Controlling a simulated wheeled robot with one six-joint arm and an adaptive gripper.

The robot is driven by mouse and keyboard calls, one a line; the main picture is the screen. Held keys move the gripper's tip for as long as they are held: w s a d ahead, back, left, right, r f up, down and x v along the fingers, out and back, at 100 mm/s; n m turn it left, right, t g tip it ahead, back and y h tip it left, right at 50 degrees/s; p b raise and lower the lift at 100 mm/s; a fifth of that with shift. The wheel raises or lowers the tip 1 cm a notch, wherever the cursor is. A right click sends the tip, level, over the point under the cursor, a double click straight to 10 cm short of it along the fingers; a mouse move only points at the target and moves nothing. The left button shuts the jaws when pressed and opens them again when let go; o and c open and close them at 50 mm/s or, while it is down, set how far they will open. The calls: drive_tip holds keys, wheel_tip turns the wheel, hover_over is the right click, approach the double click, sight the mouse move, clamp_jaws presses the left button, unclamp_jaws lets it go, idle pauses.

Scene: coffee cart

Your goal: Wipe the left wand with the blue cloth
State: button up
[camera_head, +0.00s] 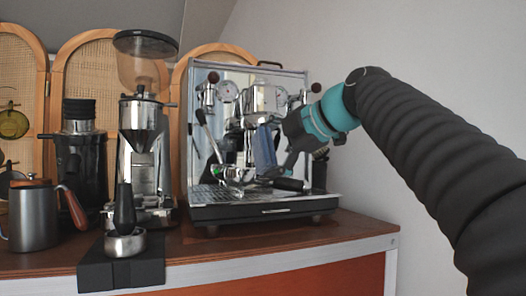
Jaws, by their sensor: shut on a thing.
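The espresso machine (250,212) stands on the right part of the cart. The left wand (211,142) is a thin metal tube slanting down at the machine's left front, with a dark part near its top. My gripper (280,150) reaches in from the right in front of the machine. It is shut on the blue cloth (263,148), which hangs down near the group head. The cloth is to the right of the left wand and looks apart from it. The fingertips are small and partly hidden by the gripper body.
A portafilter with a black handle (291,184) juts out at the machine's front right. A grinder (143,150) stands to the left. A tamper (124,210) rests on a black block (120,274). A dark pitcher (31,215) is at far left. The cart's front right top is clear.

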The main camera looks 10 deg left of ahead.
idle(0.4)
drive_tip(key=s+a, duration=0.3)
drive_tip(key=a, duration=0.3)
drive_tip(key=shift+s, duration=0.3)
